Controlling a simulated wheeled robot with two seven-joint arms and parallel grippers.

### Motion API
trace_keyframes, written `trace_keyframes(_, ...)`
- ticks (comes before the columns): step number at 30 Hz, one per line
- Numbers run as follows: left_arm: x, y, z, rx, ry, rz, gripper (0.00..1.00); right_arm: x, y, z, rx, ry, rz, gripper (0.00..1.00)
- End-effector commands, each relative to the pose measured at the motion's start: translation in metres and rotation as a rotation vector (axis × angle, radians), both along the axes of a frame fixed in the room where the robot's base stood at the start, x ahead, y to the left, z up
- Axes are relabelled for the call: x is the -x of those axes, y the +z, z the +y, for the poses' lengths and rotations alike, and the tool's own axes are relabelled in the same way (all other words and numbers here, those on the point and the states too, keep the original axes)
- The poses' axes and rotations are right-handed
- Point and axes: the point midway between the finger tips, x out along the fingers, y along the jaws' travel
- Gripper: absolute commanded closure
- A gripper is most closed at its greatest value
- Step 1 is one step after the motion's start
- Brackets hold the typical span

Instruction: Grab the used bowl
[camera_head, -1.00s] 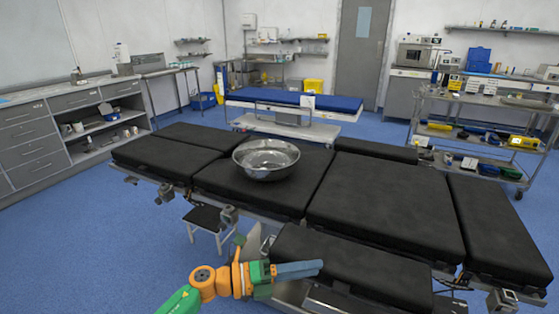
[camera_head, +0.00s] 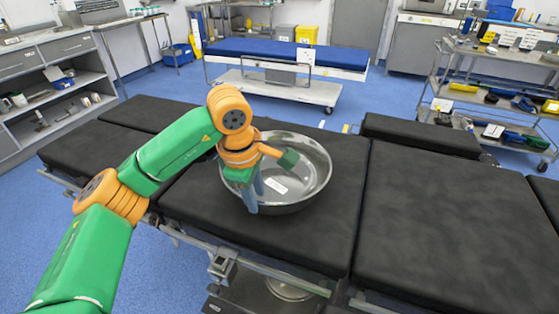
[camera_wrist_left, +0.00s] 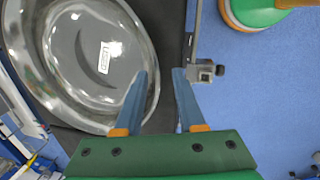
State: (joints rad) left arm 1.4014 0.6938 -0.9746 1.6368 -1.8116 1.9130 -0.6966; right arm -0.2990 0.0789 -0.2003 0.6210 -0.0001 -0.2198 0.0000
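The used bowl (camera_head: 309,172), a large shiny metal bowl with a white label inside, sits upright on the black operating table (camera_head: 310,236). My left gripper (camera_head: 254,200) is at its near left rim, pointing down. In the left wrist view the bowl (camera_wrist_left: 70,60) fills the upper left. There my left gripper (camera_wrist_left: 160,75) is open, one blue finger over the bowl and the other outside it, with the rim in the gap between them. I cannot tell whether either finger touches the bowl. The arm hides part of the bowl's left side. My right gripper is not in view.
Black cushions lie left and right of the bowl, bare on top. A metal rail clamp (camera_head: 222,266) sits on the table's near edge. A blue-topped trolley (camera_head: 285,52) stands behind, and a loaded cart (camera_head: 490,95) at the back right.

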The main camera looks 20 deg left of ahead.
Motion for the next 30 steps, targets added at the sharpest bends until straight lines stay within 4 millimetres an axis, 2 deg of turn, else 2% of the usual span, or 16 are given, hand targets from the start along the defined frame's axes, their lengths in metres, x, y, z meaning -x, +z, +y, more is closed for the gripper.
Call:
trace_keyframes(5,-0.002,-0.002,0.010,-0.050,0.002,-0.016,0.61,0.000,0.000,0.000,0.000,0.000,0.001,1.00)
trace_keyframes(12,-0.014,-0.041,0.012,-0.047,0.002,-0.011,0.61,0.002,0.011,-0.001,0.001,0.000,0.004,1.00)
trace_keyframes(16,-0.019,-0.061,0.012,-0.045,0.002,-0.015,0.61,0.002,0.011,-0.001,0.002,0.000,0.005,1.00)
trace_keyframes(23,-0.020,-0.064,0.012,-0.045,0.001,-0.018,0.61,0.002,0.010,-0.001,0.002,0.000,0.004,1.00)
trace_keyframes(27,-0.020,-0.064,0.012,-0.044,0.002,-0.018,0.99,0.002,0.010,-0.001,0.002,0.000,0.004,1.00)
trace_keyframes(30,-0.020,-0.064,0.012,-0.044,0.002,-0.018,1.00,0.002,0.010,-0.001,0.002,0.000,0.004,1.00)
